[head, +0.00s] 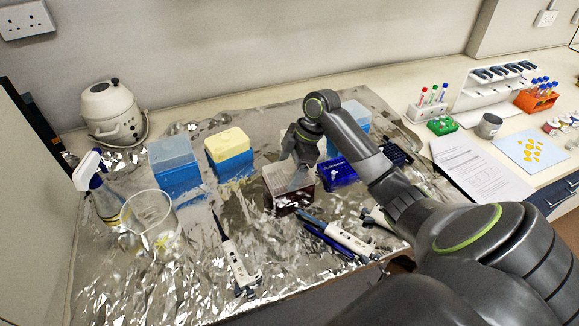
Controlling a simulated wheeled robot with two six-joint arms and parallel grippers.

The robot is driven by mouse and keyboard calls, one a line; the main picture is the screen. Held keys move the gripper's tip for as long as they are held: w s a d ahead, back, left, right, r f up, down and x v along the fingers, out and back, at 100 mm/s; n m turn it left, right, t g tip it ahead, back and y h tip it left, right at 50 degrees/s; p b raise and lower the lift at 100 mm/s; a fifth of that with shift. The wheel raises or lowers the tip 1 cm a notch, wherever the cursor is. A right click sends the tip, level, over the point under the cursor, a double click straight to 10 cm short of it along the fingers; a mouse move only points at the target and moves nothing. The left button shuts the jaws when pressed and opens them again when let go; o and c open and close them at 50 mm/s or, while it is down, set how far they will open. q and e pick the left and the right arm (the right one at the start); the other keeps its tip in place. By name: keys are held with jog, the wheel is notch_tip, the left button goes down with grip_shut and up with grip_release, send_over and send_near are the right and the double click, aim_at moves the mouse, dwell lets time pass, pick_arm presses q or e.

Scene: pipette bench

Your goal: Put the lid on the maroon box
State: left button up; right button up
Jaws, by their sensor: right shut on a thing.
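The maroon box (285,204) stands on the foil near the middle of the bench, with a pale, reddish-white top. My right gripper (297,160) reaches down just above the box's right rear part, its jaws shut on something. The thing held looks like a clear lid (300,180), faint against the box and partly hidden by the gripper. I cannot tell whether the lid touches the box or is level with it. My left gripper is not in view.
A blue box (338,174) stands close to the right, blue boxes with clear (172,152) and yellow (229,142) tops to the left. Pipettes (237,262) lie in front, a beaker (150,225) and spray bottle (98,195) at left.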

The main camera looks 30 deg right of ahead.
jog(key=shift+p, duration=0.3)
jog(key=o, duration=0.9)
jog(key=b+v, duration=0.2)
jog(key=v, duration=1.5)
jog(key=shift+r+b, duration=0.15)
jog(key=shift+b, duration=0.25)
